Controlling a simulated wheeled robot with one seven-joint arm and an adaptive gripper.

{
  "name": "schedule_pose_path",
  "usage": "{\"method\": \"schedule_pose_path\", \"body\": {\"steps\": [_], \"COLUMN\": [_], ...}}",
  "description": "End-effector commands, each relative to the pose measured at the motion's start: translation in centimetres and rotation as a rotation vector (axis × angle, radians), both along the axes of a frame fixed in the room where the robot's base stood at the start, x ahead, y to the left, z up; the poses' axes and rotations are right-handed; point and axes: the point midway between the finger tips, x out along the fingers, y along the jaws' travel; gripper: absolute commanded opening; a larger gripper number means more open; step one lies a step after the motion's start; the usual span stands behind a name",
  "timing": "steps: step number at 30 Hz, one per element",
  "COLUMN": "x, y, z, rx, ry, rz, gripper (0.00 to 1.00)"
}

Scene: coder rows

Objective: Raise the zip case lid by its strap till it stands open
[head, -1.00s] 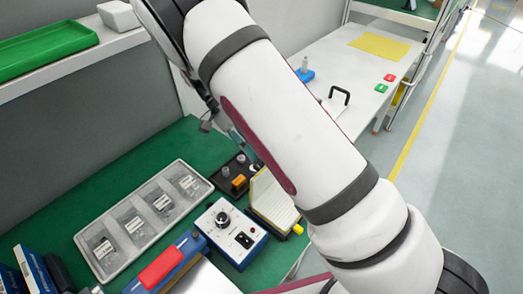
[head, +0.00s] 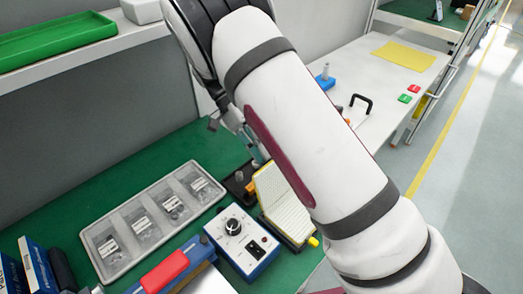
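A cream ribbed panel with a yellow edge (head: 280,203) stands tilted at the right end of the green bench top, partly behind my arm. It looks like the zip case's lid or lining, but I cannot tell for sure. A bright yellow tab (head: 313,241) sticks out at its lower right corner. I cannot make out the strap. My gripper (head: 246,138) is above and behind the panel's upper end, mostly hidden by my arm. Its fingertips and any hold on the strap cannot be made out.
A blue-and-white control box (head: 238,240) stands just left of the panel. A grey compartment tray (head: 113,223) and a red-topped blue case (head: 165,271) lie further left. A dark fixture (head: 237,187) stands behind. A white table (head: 385,88) is beyond my arm.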

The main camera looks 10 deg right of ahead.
Motion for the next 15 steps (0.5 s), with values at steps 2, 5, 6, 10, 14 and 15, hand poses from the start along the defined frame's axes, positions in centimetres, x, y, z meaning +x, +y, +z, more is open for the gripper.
{"method": "schedule_pose_path", "body": {"steps": [2,5,6,10,14,15], "x": [-0.66,-0.65,-0.66,-0.64,-0.65,-0.64], "y": [-0.17,-0.17,-0.17,-0.17,-0.17,-0.17], "z": [-1.71,-1.71,-1.71,-1.66,-1.62,-1.61], "rx": [-0.001,-0.001,-0.001,-0.002,-0.002,-0.002], "ry": [0.02,0.02,0.02,0.02,0.018,0.018], "rz": [-0.005,-0.005,-0.005,-0.006,-0.006,-0.006], "gripper": [0.0,0.22,0.29,0.32,0.32,0.32]}}
